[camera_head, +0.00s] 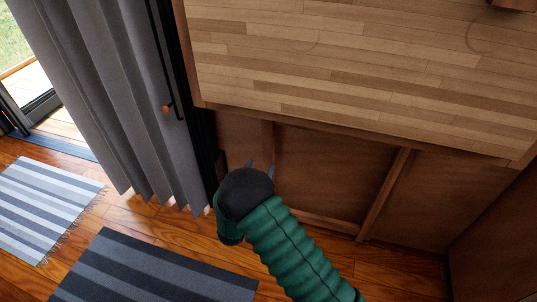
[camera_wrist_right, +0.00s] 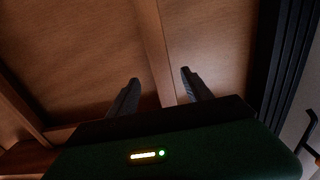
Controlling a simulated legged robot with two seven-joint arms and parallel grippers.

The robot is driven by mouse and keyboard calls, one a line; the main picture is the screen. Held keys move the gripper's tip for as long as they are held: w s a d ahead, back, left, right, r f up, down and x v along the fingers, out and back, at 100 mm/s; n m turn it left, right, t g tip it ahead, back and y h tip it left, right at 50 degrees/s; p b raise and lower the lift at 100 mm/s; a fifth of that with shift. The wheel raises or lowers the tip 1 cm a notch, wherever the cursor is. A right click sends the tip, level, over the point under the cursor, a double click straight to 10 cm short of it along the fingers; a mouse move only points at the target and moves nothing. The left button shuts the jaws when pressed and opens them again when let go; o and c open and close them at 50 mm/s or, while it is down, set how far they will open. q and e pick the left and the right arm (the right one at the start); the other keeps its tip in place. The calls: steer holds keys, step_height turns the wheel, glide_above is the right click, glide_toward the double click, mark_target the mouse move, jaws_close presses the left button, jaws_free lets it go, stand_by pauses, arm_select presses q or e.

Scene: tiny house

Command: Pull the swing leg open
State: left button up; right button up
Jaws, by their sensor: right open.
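A wooden table (camera_head: 350,65) with a planked top stands against brown panels, and wooden bars show below its edge. One narrow upright bar (camera_head: 268,148), which looks like the swing leg, is just beyond my right gripper (camera_head: 260,166). In the right wrist view, the bar (camera_wrist_right: 152,45) runs down between the two spread fingers of the right gripper (camera_wrist_right: 160,88). The fingers are open and hold nothing. I cannot tell whether they touch the bar. Its lower end is hidden by the gripper. My left gripper is out of view.
A grey curtain (camera_head: 115,90) and a black door frame (camera_head: 178,70) with a handle stand close on the left. A second slanting wooden bar (camera_head: 385,192) is to the right. A dark striped rug (camera_head: 150,275) and a lighter one (camera_head: 45,205) lie on the floor.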

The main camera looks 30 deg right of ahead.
mark_target(267, 152)
steer(key=b+x, duration=0.3)
steer(key=x, duration=0.6)
steer(key=shift+w+f+b, duration=0.15)
steer(key=shift+w+b, duration=0.05)
steer(key=shift+b, duration=0.2)
steer(key=shift+w+d, duration=0.25)
steer(key=shift+d, duration=0.15)
jaws_close()
steer(key=shift+a, duration=0.1)
